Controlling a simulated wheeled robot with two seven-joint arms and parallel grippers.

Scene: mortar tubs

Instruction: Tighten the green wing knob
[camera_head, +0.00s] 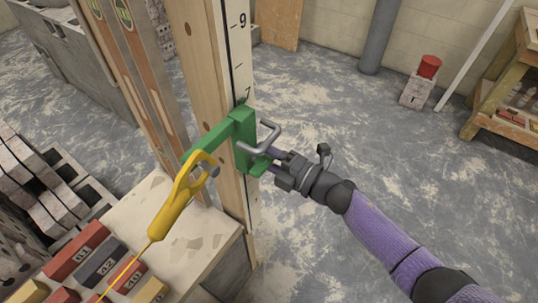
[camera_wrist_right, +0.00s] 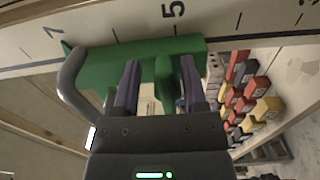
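A green clamp bracket (camera_head: 243,137) sits around the wooden post. It also fills the top of the right wrist view (camera_wrist_right: 145,62). The green wing knob (camera_wrist_right: 166,82) sticks out from it towards the camera, seen nearly edge-on. My right gripper (camera_wrist_right: 160,75) is open, with one purple finger on each side of the knob. A gap shows at the left finger; the right finger is closer, and contact is not clear. In the head view, my right gripper (camera_head: 268,160) is at the bracket's right side and hides the knob. My left gripper is not in view.
A bent grey metal handle (camera_head: 262,137) juts from the bracket beside my right gripper. A yellow line holder (camera_head: 178,197) with a taut yellow string hangs on the bracket's left arm. The post carries a numbered scale (camera_head: 238,50). Coloured blocks (camera_head: 78,250) lie lower left.

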